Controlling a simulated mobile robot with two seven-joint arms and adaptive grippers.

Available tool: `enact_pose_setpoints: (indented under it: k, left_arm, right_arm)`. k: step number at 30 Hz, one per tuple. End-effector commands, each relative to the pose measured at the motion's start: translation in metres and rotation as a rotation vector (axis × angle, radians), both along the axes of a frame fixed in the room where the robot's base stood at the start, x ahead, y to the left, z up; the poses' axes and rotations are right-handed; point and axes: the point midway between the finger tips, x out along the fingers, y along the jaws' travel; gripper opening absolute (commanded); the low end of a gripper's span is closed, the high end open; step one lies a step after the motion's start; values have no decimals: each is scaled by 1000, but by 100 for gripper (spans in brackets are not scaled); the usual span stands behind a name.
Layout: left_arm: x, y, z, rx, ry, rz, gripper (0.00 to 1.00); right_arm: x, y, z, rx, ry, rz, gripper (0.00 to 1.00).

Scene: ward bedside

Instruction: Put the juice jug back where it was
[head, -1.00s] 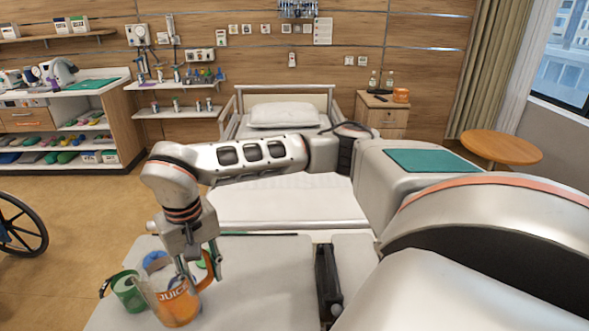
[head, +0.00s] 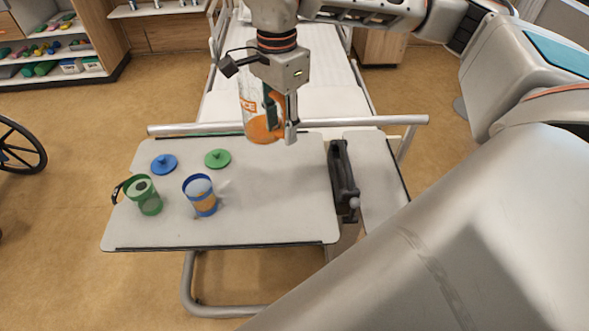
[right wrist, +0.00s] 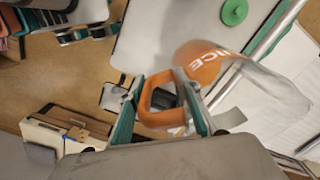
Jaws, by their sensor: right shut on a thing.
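The juice jug (head: 250,98) is clear, with orange at its bottom and an orange handle. My right gripper (head: 281,122) is shut on that handle; the right wrist view shows the orange handle (right wrist: 147,98) between the fingers. The jug looks about upright and is held up in the air, seen against the overbed table's far edge and the bed. The grey overbed table (head: 262,205) is below. My left gripper is not in view.
On the table's left half stand a green cup (head: 149,203) and a blue cup (head: 201,205) with orange in it. A blue lid (head: 164,164) and a green lid (head: 217,158) lie behind them. The right half is clear up to a dark holder (head: 342,175). A bed rail (head: 390,120) runs behind.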

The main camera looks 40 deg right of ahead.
Motion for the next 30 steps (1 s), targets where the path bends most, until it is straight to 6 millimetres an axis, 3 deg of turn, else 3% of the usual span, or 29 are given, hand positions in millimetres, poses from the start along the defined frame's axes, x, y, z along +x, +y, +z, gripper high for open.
enact_pose_setpoints:
  k: [9, 19, 23, 30]
  left_arm:
    - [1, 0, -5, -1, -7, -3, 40]
    - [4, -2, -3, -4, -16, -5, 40]
    - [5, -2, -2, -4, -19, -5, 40]
    - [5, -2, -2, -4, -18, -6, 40]
  right_arm:
    - [-4, -7, 13, 4, 1, -453, 0]
    - [-7, -10, 15, 6, 6, -667, 0]
    - [-8, -10, -4, 4, 9, -675, 0]
    - [-8, -10, -59, 4, 10, -674, 0]
